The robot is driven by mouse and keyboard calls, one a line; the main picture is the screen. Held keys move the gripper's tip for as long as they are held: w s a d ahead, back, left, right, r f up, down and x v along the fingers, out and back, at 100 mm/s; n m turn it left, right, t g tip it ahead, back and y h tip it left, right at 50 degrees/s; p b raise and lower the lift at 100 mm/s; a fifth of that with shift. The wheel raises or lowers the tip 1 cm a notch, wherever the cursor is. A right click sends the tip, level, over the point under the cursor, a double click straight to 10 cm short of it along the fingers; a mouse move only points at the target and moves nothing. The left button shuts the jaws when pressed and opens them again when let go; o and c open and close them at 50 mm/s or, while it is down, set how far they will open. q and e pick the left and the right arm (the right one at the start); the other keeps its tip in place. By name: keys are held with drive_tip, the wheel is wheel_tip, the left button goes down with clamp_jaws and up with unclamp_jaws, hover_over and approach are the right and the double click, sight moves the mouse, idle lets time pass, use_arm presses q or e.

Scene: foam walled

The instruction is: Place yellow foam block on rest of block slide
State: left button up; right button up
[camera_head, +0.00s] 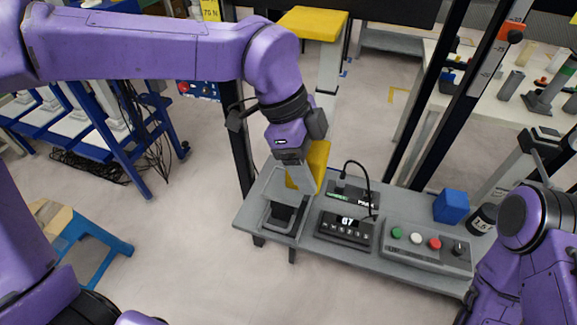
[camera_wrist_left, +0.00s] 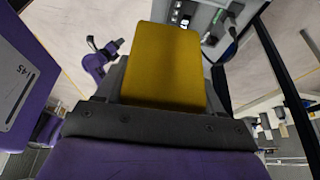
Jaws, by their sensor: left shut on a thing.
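The yellow foam block (camera_head: 319,162) is in my left gripper (camera_head: 303,176), above the left end of the grey bench. In the left wrist view the block (camera_wrist_left: 166,66) stands out beyond the dark jaws, its broad face toward the camera. Below the gripper is a grey frame with a dark block-like part (camera_head: 284,216); it looks like the block slide, but its rest is partly hidden by the gripper. I cannot tell whether the foam block touches it.
The grey bench (camera_head: 365,257) holds a display box (camera_head: 345,229), a cabled unit (camera_head: 352,193), a button panel (camera_head: 427,247), a blue cube (camera_head: 451,206) and a dark cylinder (camera_head: 483,219). Dark upright posts stand behind it.

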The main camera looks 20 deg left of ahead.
use_arm(q)
drive_tip(key=w+a+f, duration=0.1)
drive_tip(key=f, duration=0.1)
drive_tip(key=w+a+f+p, duration=0.1)
drive_tip(key=w+a+f, duration=0.1)
drive_tip(key=w+a+f+p, duration=0.1)
drive_tip(key=a+f, duration=0.1)
drive_tip(key=shift+w+f, duration=0.25)
drive_tip(key=shift+w, duration=0.15)
drive_tip(key=f, duration=0.3)
drive_tip(key=shift+a, duration=0.2)
drive_tip(key=shift+w+f, duration=0.15)
drive_tip(key=shift+f, duration=0.2)
use_arm(e)
wheel_tip(320, 180, up, 3)
drive_tip(key=shift+r, duration=0.15)
drive_tip(key=shift+d, duration=0.1)
use_arm(q)
drive_tip(key=o, duration=1)
drive_tip(key=shift+o, duration=0.2)
drive_tip(key=v, duration=1.2)
drive_tip(key=shift+b, duration=0.45)
use_arm(e)
drive_tip(key=shift+f, duration=0.65)
use_arm(q)
drive_tip(key=shift+d+r, duration=0.1)
